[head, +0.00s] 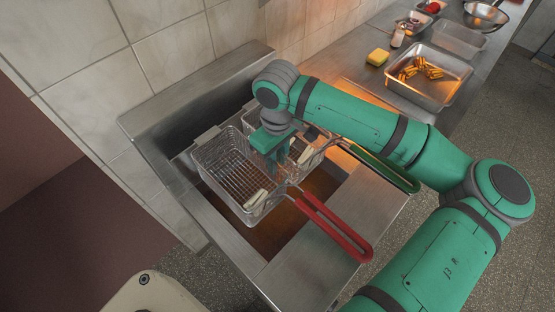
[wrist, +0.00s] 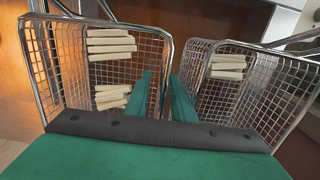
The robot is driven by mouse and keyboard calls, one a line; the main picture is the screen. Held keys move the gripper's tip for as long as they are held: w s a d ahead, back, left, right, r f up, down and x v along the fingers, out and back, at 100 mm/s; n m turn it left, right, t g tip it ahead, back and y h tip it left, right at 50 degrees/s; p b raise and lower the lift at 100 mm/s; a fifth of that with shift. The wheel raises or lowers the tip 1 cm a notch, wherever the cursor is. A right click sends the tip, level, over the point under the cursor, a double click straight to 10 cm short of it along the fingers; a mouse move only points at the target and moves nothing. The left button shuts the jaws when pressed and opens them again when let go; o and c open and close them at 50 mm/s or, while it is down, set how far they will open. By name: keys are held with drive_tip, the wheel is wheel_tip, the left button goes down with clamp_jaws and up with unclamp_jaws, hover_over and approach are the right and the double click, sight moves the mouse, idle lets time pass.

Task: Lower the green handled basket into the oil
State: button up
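The green handled basket (head: 318,150) is a wire basket at the fryer's right side, partly hidden by my arm; its green handle (head: 385,168) points toward the lower right. Pale sticks lie in it. The brown oil (head: 318,184) shows below the baskets. My gripper (head: 277,160) points down between this basket and the red handled one. In the wrist view, my gripper (wrist: 165,92) has a gap between its fingers, with a basket's rim in or behind the gap. I cannot tell contact. No handle colour shows there.
The red handled basket (head: 225,165) hangs beside it on the left, with pale sticks inside; its red handle (head: 335,228) sticks out over the fryer's front. A tray of fries (head: 425,76), a yellow sponge (head: 378,57) and a pan (head: 487,14) stand on the counter.

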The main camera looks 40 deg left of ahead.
wheel_tip(320, 180, up, 11)
drive_tip(key=shift+f, duration=0.1)
idle(0.6)
